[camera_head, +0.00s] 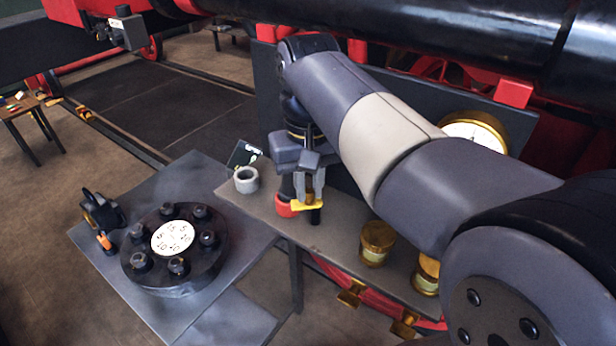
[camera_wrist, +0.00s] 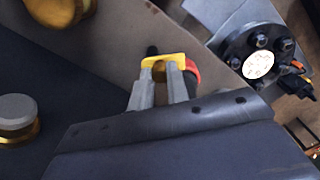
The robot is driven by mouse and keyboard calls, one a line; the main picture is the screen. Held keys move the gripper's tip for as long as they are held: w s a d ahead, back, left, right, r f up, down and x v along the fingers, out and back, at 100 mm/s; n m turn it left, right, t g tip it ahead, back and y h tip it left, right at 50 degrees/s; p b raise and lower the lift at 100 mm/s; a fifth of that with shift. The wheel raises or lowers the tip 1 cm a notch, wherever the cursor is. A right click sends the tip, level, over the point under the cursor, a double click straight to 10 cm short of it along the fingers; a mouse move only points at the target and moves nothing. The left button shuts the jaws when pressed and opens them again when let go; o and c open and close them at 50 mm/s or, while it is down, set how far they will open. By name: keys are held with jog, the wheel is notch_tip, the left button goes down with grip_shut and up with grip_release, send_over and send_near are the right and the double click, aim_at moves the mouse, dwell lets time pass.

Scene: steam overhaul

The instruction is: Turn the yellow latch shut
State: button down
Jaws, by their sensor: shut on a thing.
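The yellow latch (camera_head: 306,205) is at the grey bench, beside a red collar (camera_head: 285,210). In the wrist view the yellow latch (camera_wrist: 163,59) spans across the tips of both fingers. My gripper (camera_head: 313,190) points down at the bench and is shut on the latch. The fingers hide part of the latch. A dark stub shows just below it in the head view, and I cannot tell whether it belongs to the latch.
A grey ring (camera_head: 246,180) stands left of my gripper. Brass caps (camera_head: 377,243) and a brass gauge (camera_head: 474,131) are to the right. A black bolted flange with a white dial (camera_head: 172,237) sits on the lower table at left. Dark panels stand close behind my arm.

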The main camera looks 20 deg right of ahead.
aim_at(309, 190)
jog(key=shift+w+m+p, duration=0.15)
jog(key=shift+m+p, duration=0.25)
jog(key=shift+m, duration=1.1)
jog(key=c, duration=1.4)
grip_release()
jog(key=shift+o, duration=0.2)
jog(key=shift+r, duration=0.15)
notch_tip(309, 190, up, 11)
jog(key=shift+f, duration=0.2)
